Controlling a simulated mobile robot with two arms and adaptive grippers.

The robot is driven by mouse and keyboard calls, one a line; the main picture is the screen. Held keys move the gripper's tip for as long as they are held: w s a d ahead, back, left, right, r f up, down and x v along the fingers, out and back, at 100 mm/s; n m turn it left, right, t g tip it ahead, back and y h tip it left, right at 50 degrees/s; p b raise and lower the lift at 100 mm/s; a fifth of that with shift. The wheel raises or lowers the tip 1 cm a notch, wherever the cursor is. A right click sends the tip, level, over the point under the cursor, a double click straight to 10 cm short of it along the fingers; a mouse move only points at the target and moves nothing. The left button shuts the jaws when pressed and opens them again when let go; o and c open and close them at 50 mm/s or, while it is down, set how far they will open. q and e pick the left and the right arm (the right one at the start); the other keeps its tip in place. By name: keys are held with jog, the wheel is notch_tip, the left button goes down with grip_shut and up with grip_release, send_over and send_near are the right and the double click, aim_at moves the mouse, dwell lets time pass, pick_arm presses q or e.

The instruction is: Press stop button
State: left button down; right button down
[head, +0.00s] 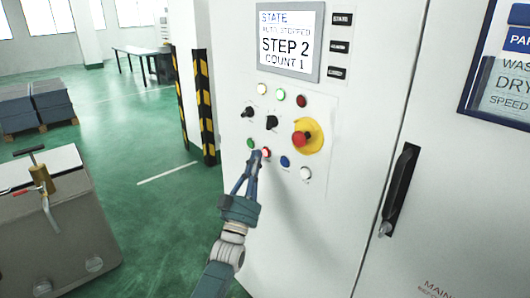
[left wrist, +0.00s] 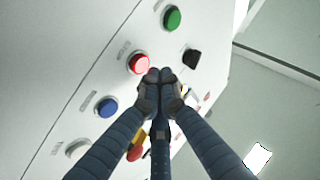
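The small red button (head: 266,153) sits in the lower row of the white control panel, between a green and a blue button. It also shows in the left wrist view (left wrist: 138,63), looking bright with a pale ring. My left gripper (head: 257,157) has its fingertips together and empty. The tips are right beside the red button; I cannot tell whether they touch it. In the left wrist view the tips (left wrist: 160,76) overlap the button's lower right edge. A larger red mushroom button (head: 301,138) on a yellow disc is up and to the right. My right gripper is not in view.
The screen (head: 290,40) reads "AUTO STOPPED", step 2, count 1. A green button (head: 250,143), blue button (head: 285,161), white button (head: 306,173) and black knobs (head: 271,122) are close by. A black door handle (head: 400,188) sticks out at right.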

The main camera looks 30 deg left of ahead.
pick_arm(q)
jog(key=s, duration=0.1)
jog(key=s+a+p, duration=0.1)
jog(key=s, duration=0.1)
jog(key=s+a+p, duration=0.1)
jog(key=shift+s, duration=0.3)
dwell(0.8)
